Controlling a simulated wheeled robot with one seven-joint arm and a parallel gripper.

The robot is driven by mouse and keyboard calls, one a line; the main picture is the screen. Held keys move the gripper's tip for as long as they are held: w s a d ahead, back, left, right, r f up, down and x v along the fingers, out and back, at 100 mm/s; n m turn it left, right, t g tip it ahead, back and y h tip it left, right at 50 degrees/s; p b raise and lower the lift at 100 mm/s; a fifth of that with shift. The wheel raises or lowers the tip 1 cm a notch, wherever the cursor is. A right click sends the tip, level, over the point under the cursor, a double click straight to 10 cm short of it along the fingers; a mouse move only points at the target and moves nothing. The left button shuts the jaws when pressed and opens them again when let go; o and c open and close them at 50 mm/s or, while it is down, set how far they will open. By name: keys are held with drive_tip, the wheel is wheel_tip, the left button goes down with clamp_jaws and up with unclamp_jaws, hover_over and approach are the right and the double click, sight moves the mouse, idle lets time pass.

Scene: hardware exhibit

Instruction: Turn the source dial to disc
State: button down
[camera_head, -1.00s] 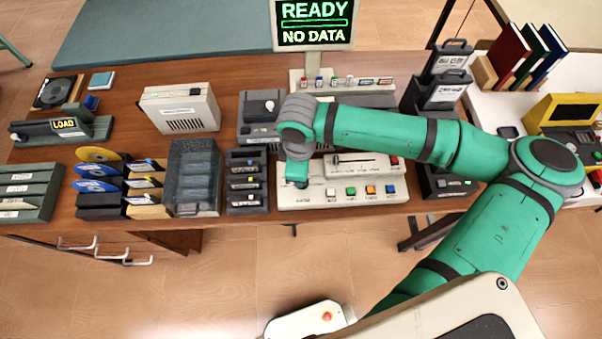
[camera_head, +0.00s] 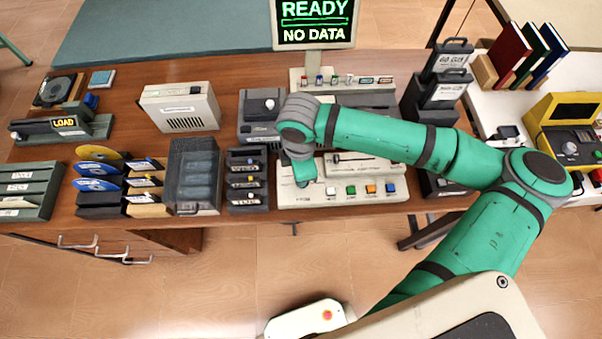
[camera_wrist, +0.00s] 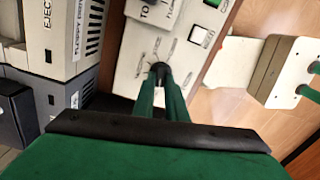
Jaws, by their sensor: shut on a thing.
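The source dial (camera_wrist: 158,69) shows in the wrist view as a small dark knob on a cream control panel (camera_wrist: 126,88), with printed marks around it. My gripper (camera_wrist: 160,79) points down at the panel, and its narrow green fingers are closed on the dial. The fingers hide much of the dial, so I cannot tell which mark it points to. In the head view my gripper (camera_head: 304,180) is at the left end of the same panel (camera_head: 340,199), and my wrist hides the dial.
The panel has a row of coloured buttons (camera_head: 352,190) and a slider above. A monitor (camera_head: 313,22) reads "READY NO DATA". A dark rack (camera_head: 246,180) stands just left of the panel. A grey drive unit (camera_head: 258,112) is behind it. Floor in front is clear.

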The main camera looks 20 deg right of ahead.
drive_tip(key=c, duration=1.8)
unclamp_jaws()
drive_tip(key=shift+s, duration=0.1)
drive_tip(key=shift+r, duration=0.1)
wheel_tip(320, 180, up, 11)
drive_tip(key=shift+f, duration=0.2)
drive_tip(key=shift+d, duration=0.1)
